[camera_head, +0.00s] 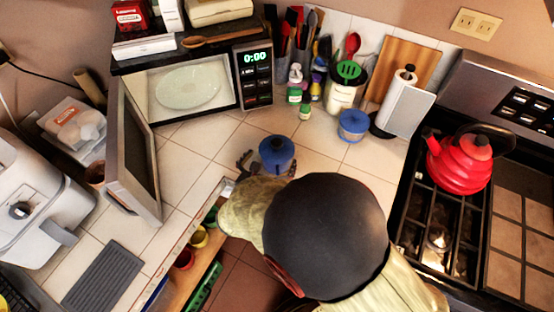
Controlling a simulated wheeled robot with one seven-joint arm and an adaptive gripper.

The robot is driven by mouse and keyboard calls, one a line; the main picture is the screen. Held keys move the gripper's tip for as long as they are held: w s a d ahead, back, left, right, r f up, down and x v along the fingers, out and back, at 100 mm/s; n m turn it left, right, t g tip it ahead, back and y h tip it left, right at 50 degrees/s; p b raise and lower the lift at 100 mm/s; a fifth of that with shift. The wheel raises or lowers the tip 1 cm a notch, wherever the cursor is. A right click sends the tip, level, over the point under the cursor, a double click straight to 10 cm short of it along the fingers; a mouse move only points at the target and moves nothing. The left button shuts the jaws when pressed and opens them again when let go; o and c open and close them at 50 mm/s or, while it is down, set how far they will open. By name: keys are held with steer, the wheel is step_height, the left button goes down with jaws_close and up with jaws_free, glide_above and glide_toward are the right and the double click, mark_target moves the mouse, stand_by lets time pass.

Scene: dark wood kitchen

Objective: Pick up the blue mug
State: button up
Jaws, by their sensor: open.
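A blue mug (277,151) stands on the tiled counter in front of the microwave, at the middle of the view. My gripper (267,163) is open and low by the counter at the mug. One dark finger shows to the left of the mug and a dark part shows at its lower right. The mug hides part of the gripper, so I cannot tell whether the fingers touch it. My arm hides the counter just in front of the mug.
A microwave (186,85) stands behind with its door (133,150) swung open on the left. A red kettle (459,161) sits on the stove. An open drawer (186,278) lies below.

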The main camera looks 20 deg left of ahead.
steer(key=x, duration=0.2)
steer(key=shift+w+d+f+b, duration=0.2)
steer(key=shift+w+b, duration=0.1)
steer(key=shift+w, duration=0.05)
steer(key=shift+w+a+f, duration=0.1)
steer(key=shift+w, duration=0.3)
steer(key=shift+c, duration=1.1)
steer(key=c, duration=1.8)
steer(key=shift+r, duration=0.3)
